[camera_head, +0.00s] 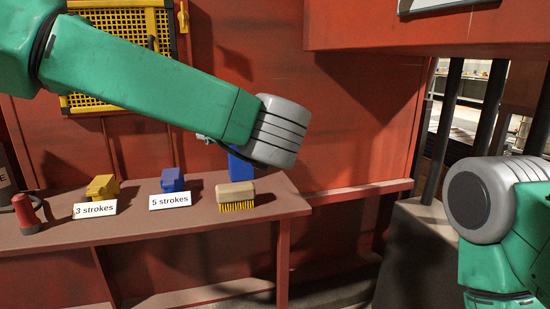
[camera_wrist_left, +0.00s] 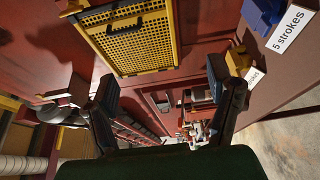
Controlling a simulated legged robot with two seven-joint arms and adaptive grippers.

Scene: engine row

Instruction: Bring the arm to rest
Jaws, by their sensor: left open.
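My left arm (camera_head: 150,88) reaches in from the left, across the space above the shelf, and its grey joint (camera_head: 275,131) hangs above the shelf's right end. My left gripper (camera_wrist_left: 150,85) shows in the left wrist view, with its two dark fingers wide apart and nothing between them. I cannot make out this gripper in the head view. My right arm (camera_head: 482,200) shows at the lower right as a grey joint and green links. Its gripper is out of view.
The brown shelf (camera_head: 130,227) holds a yellow block (camera_head: 103,188), a blue block (camera_head: 172,180), a brush (camera_head: 235,196), another partly hidden blue object (camera_head: 240,164), "3 strokes" (camera_head: 95,208) and "5 strokes" (camera_head: 170,201) signs. A yellow mesh panel (camera_wrist_left: 132,40) is on the red wall.

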